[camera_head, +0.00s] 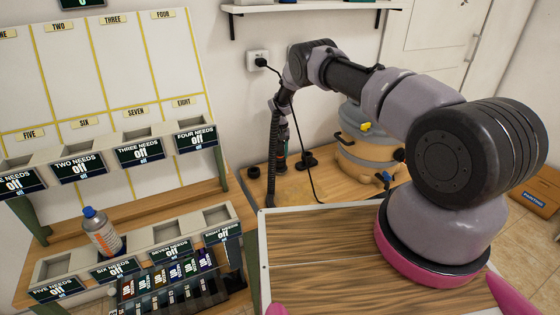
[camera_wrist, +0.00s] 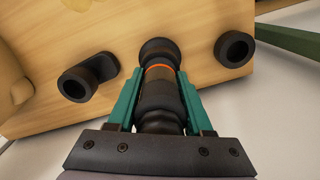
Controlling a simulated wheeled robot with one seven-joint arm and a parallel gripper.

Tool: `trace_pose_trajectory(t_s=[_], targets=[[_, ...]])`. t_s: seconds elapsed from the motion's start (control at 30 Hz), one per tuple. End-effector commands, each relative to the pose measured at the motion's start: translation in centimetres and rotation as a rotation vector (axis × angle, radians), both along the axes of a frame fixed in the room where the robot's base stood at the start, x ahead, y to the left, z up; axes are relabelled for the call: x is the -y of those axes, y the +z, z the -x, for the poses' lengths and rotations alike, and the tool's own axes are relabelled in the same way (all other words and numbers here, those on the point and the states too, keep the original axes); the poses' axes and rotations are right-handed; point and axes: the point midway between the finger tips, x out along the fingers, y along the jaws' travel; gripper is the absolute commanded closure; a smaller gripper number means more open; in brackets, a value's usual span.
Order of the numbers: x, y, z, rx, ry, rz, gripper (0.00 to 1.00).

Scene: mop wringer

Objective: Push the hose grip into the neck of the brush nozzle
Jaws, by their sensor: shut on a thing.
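In the wrist view my gripper (camera_wrist: 160,78) has its two green fingers shut on the black hose grip (camera_wrist: 160,92), which has an orange ring near its far end. A wider black collar (camera_wrist: 159,48) shows just beyond the ring; I cannot tell whether it is part of the grip or a neck under it. Two other black hollow pieces stand apart, one at left (camera_wrist: 85,77) and one at right (camera_wrist: 235,49); I cannot tell which is the brush nozzle. In the head view my gripper (camera_head: 281,160) is small, pointing down at the wooden bench beside a ribbed black hose (camera_head: 273,140).
A tan round canister (camera_head: 365,155) with a black handle stands on the bench right of my gripper. A black cable (camera_head: 300,150) hangs from the wall socket (camera_head: 258,60).

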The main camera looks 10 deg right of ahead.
Motion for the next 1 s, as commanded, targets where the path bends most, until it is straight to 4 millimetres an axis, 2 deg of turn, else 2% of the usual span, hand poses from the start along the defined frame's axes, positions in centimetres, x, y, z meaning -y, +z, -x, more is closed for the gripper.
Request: trace_pose_trajectory(t_s=[0.47,0.5,0.57,0.87,1.0], targets=[[0.0,-0.2,0.0,0.000,0.000,0.000,1.00],[0.0,-0.2,0.0,0.000,0.000,0.000,0.38],[0.0,-0.2,0.0,0.000,0.000,0.000,0.15],[0.0,-0.2,0.0,-0.001,0.000,0.000,0.14],[0.0,0.8,0.0,0.000,0.000,0.000,0.14]])
